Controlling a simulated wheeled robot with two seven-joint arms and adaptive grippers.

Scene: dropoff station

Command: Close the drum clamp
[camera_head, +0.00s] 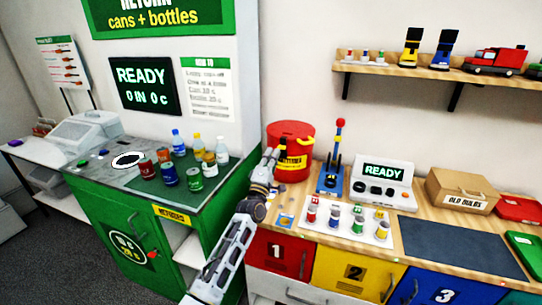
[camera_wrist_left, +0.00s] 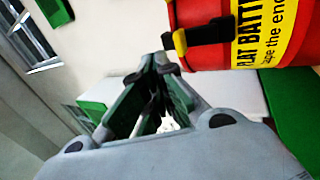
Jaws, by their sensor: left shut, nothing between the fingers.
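The red drum (camera_head: 293,133) stands at the back left of the wooden counter, with a yellow battery label. In the left wrist view the drum (camera_wrist_left: 270,48) fills the upper right, tilted by the camera angle. My left gripper (camera_head: 270,154) is at the drum's left side. In the wrist view its fingertips (camera_wrist_left: 162,66) are together and empty, just below and left of the lever, with no clear contact. My right gripper is out of view.
A blue stand (camera_head: 333,176) with a red-topped lever is right of the drum. A white tray (camera_head: 322,226) of small batteries lies in front, and a READY console (camera_head: 384,184) behind. The green return machine (camera_head: 150,225) with cans and bottles is at left.

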